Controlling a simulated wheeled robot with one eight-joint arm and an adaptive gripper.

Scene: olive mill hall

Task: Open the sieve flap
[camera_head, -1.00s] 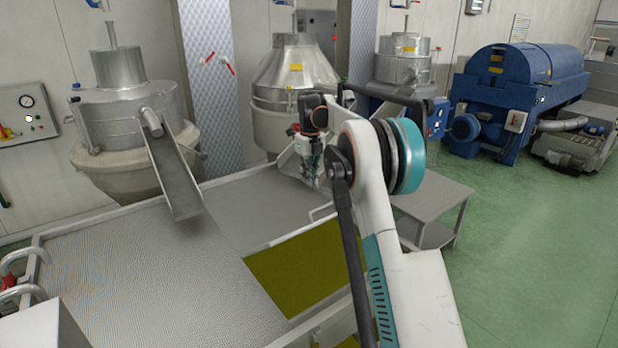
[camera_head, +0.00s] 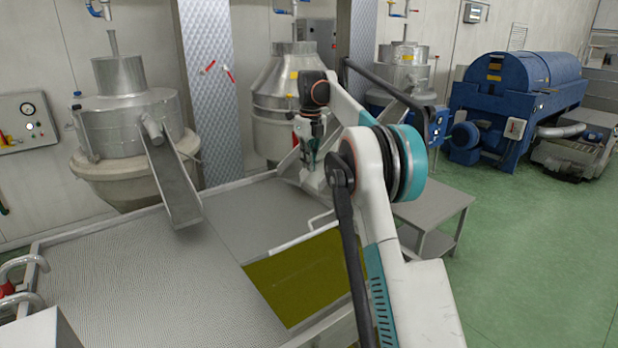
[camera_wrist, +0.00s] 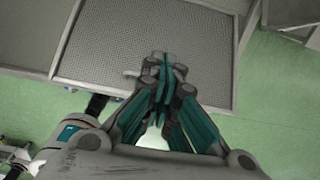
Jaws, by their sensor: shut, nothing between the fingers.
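The sieve flap (camera_head: 262,213) is a grey perforated panel lying flat at the back right of the long metal tank. A pale bar handle (camera_head: 320,219) stands at its front edge. An olive-yellow surface (camera_head: 300,278) shows in front of that edge. My gripper (camera_head: 309,165) is over the back right of the flap, behind the handle in the picture. In the wrist view my gripper (camera_wrist: 162,62) is shut and empty, with the perforated flap (camera_wrist: 150,30) behind its fingertips. A bit of pale bar (camera_wrist: 132,73) shows beside them. I cannot tell whether the fingertips touch anything.
A wider mesh panel (camera_head: 140,280) covers the tank's left part, under a metal chute (camera_head: 174,185). Steel vessels (camera_head: 130,115) stand behind. A low grey table (camera_head: 432,212) is right of my arm. Green floor (camera_head: 540,260) is free at the right.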

